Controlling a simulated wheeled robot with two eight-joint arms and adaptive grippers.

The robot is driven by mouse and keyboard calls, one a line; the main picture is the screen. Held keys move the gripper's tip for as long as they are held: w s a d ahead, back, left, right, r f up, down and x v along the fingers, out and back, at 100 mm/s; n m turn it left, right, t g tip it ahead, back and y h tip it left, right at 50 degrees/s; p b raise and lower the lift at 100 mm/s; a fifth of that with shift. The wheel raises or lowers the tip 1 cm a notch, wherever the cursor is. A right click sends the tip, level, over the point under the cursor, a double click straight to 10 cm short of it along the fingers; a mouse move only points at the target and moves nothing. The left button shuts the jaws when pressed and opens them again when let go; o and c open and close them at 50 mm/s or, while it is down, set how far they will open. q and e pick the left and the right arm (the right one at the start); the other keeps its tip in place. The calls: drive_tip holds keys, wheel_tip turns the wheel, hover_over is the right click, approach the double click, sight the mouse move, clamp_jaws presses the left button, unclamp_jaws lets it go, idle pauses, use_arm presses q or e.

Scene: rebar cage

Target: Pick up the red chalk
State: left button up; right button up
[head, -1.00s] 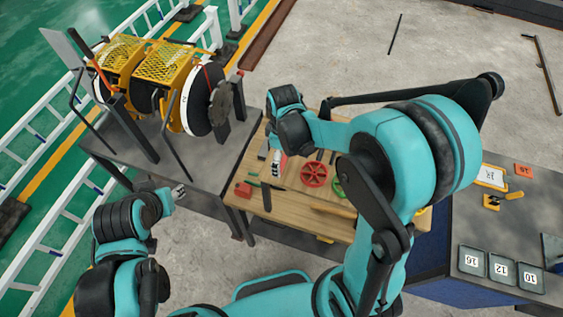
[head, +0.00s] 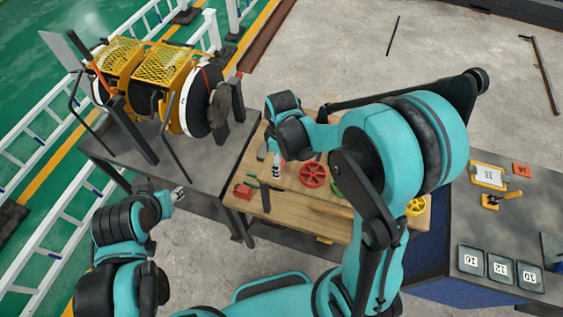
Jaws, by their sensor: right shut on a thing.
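My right gripper (head: 277,168) is over the far left part of the wooden work board (head: 281,206), pointing down, with its arm reaching in from the right. It is shut on a small red piece, which I take to be the red chalk (head: 283,163); only a little red shows beside the fingers. Whether it touches the board is too small to tell. My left gripper (head: 178,193) is at the front edge of the dark table at left, away from the board; its fingers are too small to tell open from shut.
On the board are a red block (head: 243,191), a red handwheel (head: 313,174), a partly hidden green wheel (head: 335,186) and a yellow wheel (head: 415,206). Yellow-guarded reels (head: 180,85) stand on the left table. Numbered trays (head: 500,268) lie at right.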

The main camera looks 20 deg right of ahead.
drive_tip(key=shift+r, duration=0.4)
drive_tip(key=r, duration=0.2)
drive_tip(key=s+d+r, duration=0.1)
drive_tip(key=shift+d+r, duration=0.1)
drive_tip(key=shift+r, duration=0.3)
drive_tip(key=s+d+r, duration=0.6)
drive_tip(key=d, duration=0.2)
drive_tip(key=shift+d, duration=0.2)
drive_tip(key=shift+w+r, duration=0.1)
